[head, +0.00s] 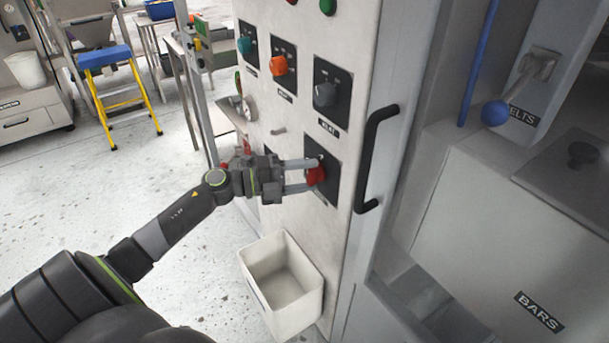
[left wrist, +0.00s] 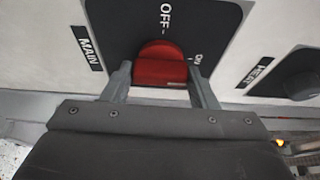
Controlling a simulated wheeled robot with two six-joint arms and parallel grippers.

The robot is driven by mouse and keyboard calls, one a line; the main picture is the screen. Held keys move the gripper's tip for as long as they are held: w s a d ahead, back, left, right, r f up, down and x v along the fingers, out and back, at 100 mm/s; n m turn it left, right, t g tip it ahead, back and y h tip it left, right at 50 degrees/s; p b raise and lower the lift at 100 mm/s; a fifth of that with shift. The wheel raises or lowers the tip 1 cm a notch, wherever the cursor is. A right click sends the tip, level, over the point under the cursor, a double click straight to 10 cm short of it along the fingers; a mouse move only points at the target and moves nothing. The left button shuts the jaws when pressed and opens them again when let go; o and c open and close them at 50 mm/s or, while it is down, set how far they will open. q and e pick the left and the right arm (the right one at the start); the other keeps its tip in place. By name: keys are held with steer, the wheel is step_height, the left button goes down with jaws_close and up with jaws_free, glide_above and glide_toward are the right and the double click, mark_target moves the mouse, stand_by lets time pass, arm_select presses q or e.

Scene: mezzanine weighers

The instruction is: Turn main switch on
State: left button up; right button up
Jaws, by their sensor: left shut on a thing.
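The main switch is a red knob (head: 316,174) on a black plate (head: 324,149) on the front of the pale cabinet. In the left wrist view, the red knob (left wrist: 160,68) sits between the fingers, with a MAIN label (left wrist: 87,47) to the left. OFF is printed above the knob and ON at its upper right. Which mark the knob points to is not clear. My left gripper (head: 312,176) reaches in from the left and is shut on the knob; its fingers (left wrist: 160,80) lie on either side. My right gripper is not in view.
Teal (head: 244,45), orange (head: 278,66) and grey (head: 325,94) knobs sit above the switch. A black door handle (head: 369,155) stands out to the right. A white bin (head: 254,287) is below my gripper. Open floor lies left, with a blue-topped yellow step stool (head: 105,57) beyond.

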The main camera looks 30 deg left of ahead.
arm_select(q)
steer(key=o, duration=1)
steer(key=shift+s+a, duration=0.1)
steer(key=shift+s+a+f, duration=0.1)
steer(key=shift+s+a, duration=0.1)
steer(key=v, duration=1.6)
steer(key=shift+s+a, duration=0.2)
steer(key=shift+s, duration=0.05)
